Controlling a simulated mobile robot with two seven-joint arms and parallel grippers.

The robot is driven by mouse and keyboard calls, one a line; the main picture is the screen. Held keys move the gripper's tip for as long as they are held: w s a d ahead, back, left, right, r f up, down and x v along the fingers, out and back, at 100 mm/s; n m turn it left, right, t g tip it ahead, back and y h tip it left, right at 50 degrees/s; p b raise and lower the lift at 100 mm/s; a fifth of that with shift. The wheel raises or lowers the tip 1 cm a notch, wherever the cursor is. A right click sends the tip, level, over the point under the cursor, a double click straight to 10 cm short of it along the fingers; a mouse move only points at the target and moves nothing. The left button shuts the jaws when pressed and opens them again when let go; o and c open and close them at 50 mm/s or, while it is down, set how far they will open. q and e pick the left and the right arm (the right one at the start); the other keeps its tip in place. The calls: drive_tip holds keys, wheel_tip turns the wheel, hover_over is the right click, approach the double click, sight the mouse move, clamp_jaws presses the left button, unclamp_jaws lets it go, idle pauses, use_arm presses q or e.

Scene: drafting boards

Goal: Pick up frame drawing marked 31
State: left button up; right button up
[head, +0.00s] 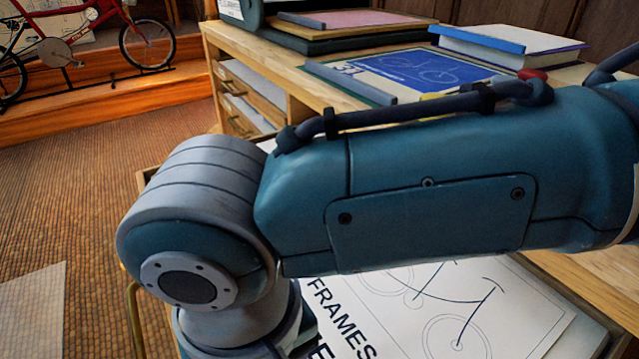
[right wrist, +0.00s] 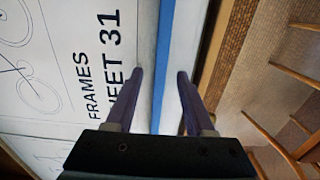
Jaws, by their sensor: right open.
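A white drawing sheet (right wrist: 60,70) printed "FRAMES" and "SHEET 31" with bicycle line drawings fills the left of the right wrist view. A blue strip (right wrist: 163,60) runs along its right side. My right gripper (right wrist: 159,75) is open and empty, with one finger on each side of the blue strip. I cannot tell whether the fingers touch anything. In the head view the same sheet (head: 465,310) lies below my right arm, which hides much of it. The right gripper is hidden there. My left gripper is not in view.
A wooden bench (head: 250,45) behind my arm holds a blue bicycle print (head: 425,70) with a grey bar, also seeming marked 31. A blue-edged board stack (head: 505,45) and a pink sheet (head: 350,18) are there too. A red bicycle (head: 90,35) stands at the far left. Floor is open at left.

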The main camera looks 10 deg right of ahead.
drive_tip(key=shift+f, duration=0.1)
drive_tip(key=shift+c, duration=0.3)
clamp_jaws()
idle(0.4)
